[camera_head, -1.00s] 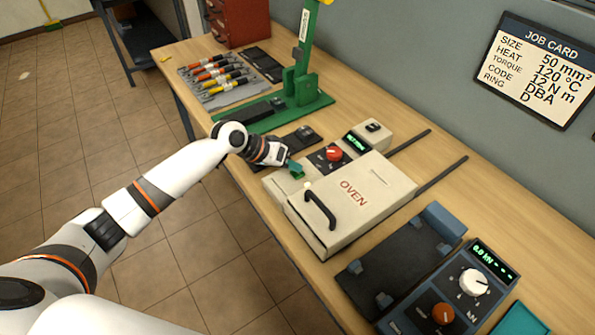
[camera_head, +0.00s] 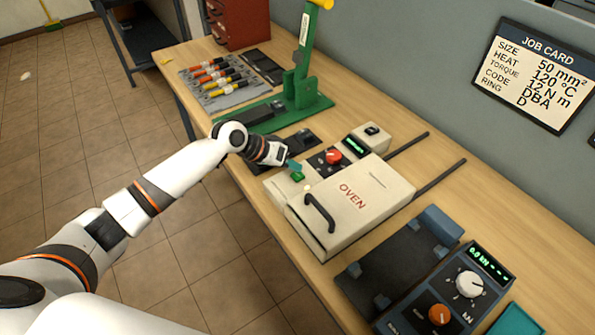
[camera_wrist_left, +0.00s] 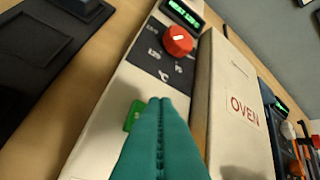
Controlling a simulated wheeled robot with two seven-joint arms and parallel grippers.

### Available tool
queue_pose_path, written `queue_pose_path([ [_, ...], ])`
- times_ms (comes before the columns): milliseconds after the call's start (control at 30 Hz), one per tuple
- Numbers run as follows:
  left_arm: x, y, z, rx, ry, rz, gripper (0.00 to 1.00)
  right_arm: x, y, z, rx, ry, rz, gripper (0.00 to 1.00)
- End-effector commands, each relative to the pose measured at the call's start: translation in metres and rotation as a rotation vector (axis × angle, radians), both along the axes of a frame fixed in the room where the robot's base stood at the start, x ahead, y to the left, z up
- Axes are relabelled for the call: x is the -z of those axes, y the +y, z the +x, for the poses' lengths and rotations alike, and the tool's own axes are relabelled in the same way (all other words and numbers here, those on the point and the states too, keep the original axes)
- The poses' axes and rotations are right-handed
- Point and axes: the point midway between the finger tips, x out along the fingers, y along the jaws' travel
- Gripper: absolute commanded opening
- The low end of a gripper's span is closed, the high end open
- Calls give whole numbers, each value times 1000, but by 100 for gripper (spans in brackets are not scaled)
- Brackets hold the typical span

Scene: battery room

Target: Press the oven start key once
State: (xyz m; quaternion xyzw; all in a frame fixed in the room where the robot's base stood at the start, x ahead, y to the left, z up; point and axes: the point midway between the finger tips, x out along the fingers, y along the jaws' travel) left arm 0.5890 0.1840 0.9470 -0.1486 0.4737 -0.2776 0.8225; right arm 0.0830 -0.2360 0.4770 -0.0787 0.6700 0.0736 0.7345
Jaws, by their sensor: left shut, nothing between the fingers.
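The oven (camera_head: 375,190) is a cream box with a black handle on the bench. Its control strip has a green start key (camera_head: 298,176), a red dial (camera_head: 333,156) and a lit green display (camera_head: 355,146). My left gripper (camera_head: 294,165) is shut and empty, its teal fingertips just beside the key. In the left wrist view the fingertips (camera_wrist_left: 161,102) point up the strip and partly cover the green key (camera_wrist_left: 133,116). They look apart from it, but the exact gap is hard to tell. The display text is too small to read. My right gripper is not in view.
A green press (camera_head: 298,90) and a mat of coloured-handled tools (camera_head: 222,82) stand farther back. A dark unit with dials (camera_head: 450,290) is at the front right. A job card (camera_head: 545,70) hangs on the wall.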

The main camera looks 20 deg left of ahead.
Motion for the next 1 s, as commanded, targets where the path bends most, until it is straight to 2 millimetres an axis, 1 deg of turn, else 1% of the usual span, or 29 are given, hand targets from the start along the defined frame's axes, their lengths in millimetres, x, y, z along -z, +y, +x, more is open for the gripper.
queue_pose_path([
  [233, 0, 0, 0, 0, 0, 0, 0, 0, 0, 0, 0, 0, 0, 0],
  [333, -3, 0, 0, 0, 0, 0, 0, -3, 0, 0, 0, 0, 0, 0],
  [800, -49, 0, 0, 0, 0, 0, 0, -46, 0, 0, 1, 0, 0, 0],
  [900, -51, 0, 0, 1, 1, 0, 0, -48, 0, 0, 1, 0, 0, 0],
  [1000, -50, 0, 0, 1, 1, 0, 0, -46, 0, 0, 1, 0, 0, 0],
])
